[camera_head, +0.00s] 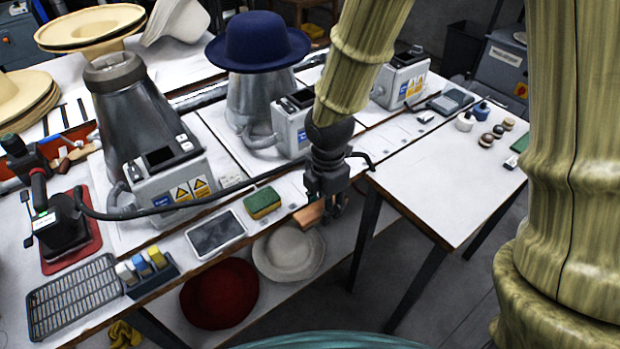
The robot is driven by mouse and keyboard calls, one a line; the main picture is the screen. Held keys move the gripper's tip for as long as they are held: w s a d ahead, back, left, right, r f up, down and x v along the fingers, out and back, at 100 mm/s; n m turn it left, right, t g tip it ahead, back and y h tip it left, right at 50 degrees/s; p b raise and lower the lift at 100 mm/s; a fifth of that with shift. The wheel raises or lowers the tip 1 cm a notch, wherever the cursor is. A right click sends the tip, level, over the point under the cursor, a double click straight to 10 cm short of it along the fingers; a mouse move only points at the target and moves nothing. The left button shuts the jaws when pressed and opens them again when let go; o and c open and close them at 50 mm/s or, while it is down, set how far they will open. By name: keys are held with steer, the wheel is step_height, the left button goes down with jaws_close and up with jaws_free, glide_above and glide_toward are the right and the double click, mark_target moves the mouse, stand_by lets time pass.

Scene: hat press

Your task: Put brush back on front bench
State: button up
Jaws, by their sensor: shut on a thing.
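My gripper (330,205) hangs at the front edge of the bench (285,190), its jaws pointing down. It is shut on a brown wooden piece, which looks like the brush (308,216). The brush sticks out to the lower left of the jaws. Its bristles are not clearly visible, as the fingers cover part of it. The brush appears at or just past the bench's front edge; I cannot tell whether it touches the bench. A green and yellow sponge (262,203) lies on the bench just left of it.
A grey tablet (216,234), a wire rack (72,297) and an iron (60,222) lie further left. Press machines (170,185) stand behind, one with a blue hat (257,42). Red (219,293) and cream hats (288,252) sit on the lower shelf. The right table (440,185) has clear room.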

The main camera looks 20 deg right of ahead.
steer(key=w+p, duration=0.1)
steer(key=w, duration=0.4)
steer(key=w+d+f, duration=0.1)
steer(key=w, duration=0.4)
steer(key=w+d+p, duration=0.1)
steer(key=w, duration=0.4)
steer(key=shift+w+d+f+p, duration=0.25)
steer(key=shift+w+p, duration=0.05)
steer(key=shift+w, duration=0.05)
steer(key=shift+f+p, duration=0.4)
steer(key=shift+f, duration=1.3)
steer(key=shift+f, duration=0.15)
steer(key=o, duration=1.1)
step_height(320, 180, up, 12)
steer(key=shift+r+b, duration=0.15)
steer(key=shift+b, duration=0.65)
